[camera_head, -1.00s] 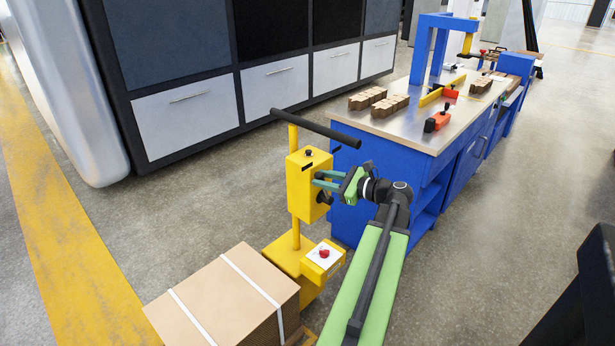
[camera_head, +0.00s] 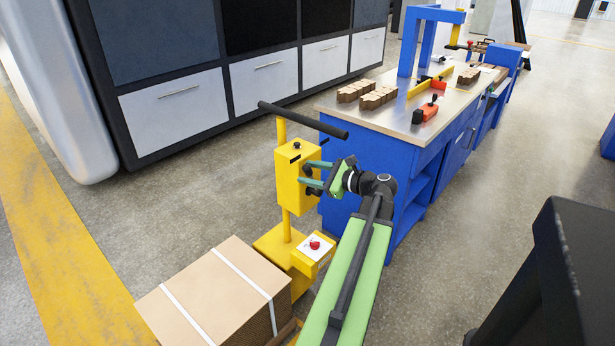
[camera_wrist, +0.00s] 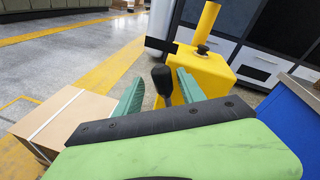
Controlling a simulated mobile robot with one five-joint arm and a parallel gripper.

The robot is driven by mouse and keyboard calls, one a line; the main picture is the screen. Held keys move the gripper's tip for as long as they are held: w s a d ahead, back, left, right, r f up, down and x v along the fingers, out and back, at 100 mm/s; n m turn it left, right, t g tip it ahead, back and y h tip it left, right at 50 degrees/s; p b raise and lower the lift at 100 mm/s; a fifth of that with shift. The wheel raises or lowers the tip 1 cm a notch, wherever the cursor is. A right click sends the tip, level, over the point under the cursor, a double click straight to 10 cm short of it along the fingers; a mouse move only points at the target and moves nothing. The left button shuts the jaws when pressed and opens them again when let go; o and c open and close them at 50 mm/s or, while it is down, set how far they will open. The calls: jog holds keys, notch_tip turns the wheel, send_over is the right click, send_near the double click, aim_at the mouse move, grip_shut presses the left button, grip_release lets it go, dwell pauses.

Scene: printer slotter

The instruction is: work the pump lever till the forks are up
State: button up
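The yellow stacker has an upright yellow box (camera_head: 296,178) on its mast, with a long black handle bar (camera_head: 303,120) above. The pump lever's black knob (camera_head: 309,171) shows at the box's right side. In the wrist view the knob (camera_wrist: 162,79) stands upright between my two teal fingers. My gripper (camera_head: 309,174) is open at the box's side, one finger above the knob and one below; it also shows in the wrist view (camera_wrist: 160,78). Gaps show beside the knob, so the fingers do not clasp it. The forks are hidden under the strapped carton load (camera_head: 220,292).
A red knob (camera_head: 314,244) sits on the stacker's yellow base. A blue workbench (camera_head: 378,165) with a metal top stands just right of the box. White-drawered cabinets (camera_head: 180,112) line the back. A black object (camera_head: 570,270) is at the lower right. Floor between is clear.

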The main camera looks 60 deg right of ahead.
jog(key=shift+s, duration=0.1)
jog(key=s+a+r+p, duration=0.1)
jog(key=s+r+p, duration=0.2)
jog(key=s, duration=1.4)
jog(key=shift+a, duration=0.4)
